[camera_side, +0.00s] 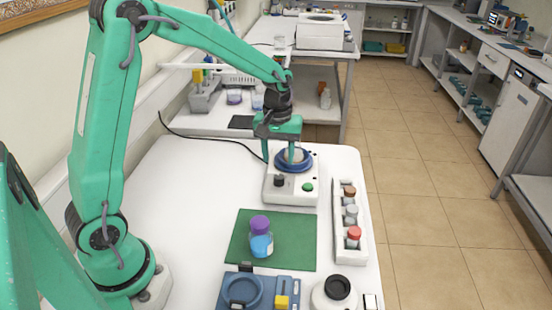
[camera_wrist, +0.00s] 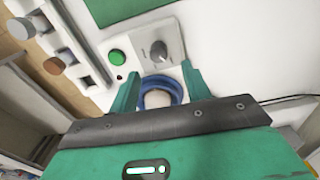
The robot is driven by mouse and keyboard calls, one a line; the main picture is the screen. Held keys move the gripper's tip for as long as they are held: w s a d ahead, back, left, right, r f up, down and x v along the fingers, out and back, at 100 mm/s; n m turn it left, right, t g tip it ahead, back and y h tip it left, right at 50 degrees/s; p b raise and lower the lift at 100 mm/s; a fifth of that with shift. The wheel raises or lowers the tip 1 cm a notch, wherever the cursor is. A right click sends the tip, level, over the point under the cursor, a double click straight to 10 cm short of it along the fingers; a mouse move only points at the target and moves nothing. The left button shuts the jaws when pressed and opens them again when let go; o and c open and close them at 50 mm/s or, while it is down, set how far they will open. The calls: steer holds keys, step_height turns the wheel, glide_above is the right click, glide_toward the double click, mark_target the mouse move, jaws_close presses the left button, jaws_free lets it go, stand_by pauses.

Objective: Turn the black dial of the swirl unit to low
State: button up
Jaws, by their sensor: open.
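The swirl unit (camera_side: 291,196) is a white box with a blue ring on top and stands at the far end of the white table. Its black dial (camera_side: 279,181) is at the front left, beside a green button (camera_side: 308,187). In the wrist view the dial (camera_wrist: 159,50) shows a light pointer line, but I cannot read its setting. My gripper (camera_side: 288,155) is open over the blue ring, its fingers on either side of a pale round centre. In the wrist view my gripper (camera_wrist: 160,78) holds nothing, and the dial lies beyond the fingertips.
A purple-capped bottle (camera_side: 261,240) of blue liquid stands on a green mat (camera_side: 296,256). A white rack (camera_side: 342,210) with several capped vials runs along the right edge. A blue device (camera_side: 288,288) and a white round-topped device (camera_side: 325,296) are in front. The table's left part is clear.

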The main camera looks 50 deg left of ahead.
mark_target(279, 176)
steer(key=shift+d+f, duration=0.1)
steer(key=shift+f, duration=2.95)
steer(key=shift+c, duration=0.5)
steer(key=c, duration=0.9)
